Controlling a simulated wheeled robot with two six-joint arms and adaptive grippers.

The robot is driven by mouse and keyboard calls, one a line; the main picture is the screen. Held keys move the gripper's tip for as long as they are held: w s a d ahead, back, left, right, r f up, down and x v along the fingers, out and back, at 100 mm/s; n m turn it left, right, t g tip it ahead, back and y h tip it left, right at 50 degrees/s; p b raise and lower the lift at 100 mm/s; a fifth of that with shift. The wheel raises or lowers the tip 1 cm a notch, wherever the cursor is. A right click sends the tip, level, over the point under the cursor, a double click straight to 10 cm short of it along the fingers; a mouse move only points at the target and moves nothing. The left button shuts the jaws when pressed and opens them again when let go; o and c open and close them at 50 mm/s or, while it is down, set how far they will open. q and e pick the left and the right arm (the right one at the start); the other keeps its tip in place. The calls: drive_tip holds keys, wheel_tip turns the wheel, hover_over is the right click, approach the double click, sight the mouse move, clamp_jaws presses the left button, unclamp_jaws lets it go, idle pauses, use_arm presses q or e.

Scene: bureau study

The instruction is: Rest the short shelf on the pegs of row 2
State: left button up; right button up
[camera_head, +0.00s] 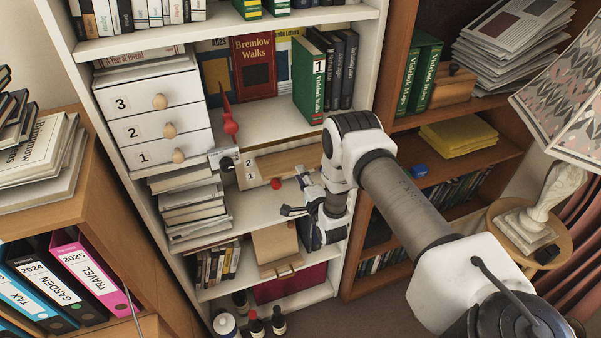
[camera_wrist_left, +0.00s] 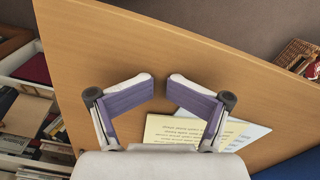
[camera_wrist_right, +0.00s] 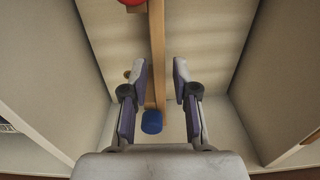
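A light wooden board (camera_head: 288,161), which looks like the short shelf, is in the middle bay of the white bookcase. In the right wrist view a narrow wooden strip (camera_wrist_right: 158,50) runs between my right gripper's fingers (camera_wrist_right: 161,85), with a gap showing on the right side. My right gripper (camera_head: 296,196) is open inside the bay. My left gripper (camera_wrist_left: 160,88) is open and empty above a wooden surface.
A red knob (camera_head: 276,183) is in the bay, below the board. Stacked books (camera_head: 195,205) and drawers (camera_head: 155,108) fill the left side. A green book (camera_head: 309,80) stands above. Yellow notes (camera_wrist_left: 175,132) lie beneath my left gripper. A lamp (camera_head: 565,110) stands at right.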

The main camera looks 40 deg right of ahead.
use_arm(q)
drive_tip(key=shift+r+p, duration=0.3)
drive_tip(key=shift+r, duration=0.1)
use_arm(e)
drive_tip(key=shift+v, duration=1.4)
drive_tip(key=o, duration=0.6)
drive_tip(key=shift+s+a, duration=0.1)
drive_tip(key=shift+s, duration=0.05)
use_arm(q)
drive_tip(key=shift+r+p, duration=0.4)
drive_tip(key=shift+p, duration=0.05)
drive_tip(key=shift+r, duration=0.25)
use_arm(e)
drive_tip(key=shift+v, duration=2.35)
use_arm(q)
drive_tip(key=shift+p, duration=0.3)
use_arm(e)
drive_tip(key=shift+r, duration=0.1)
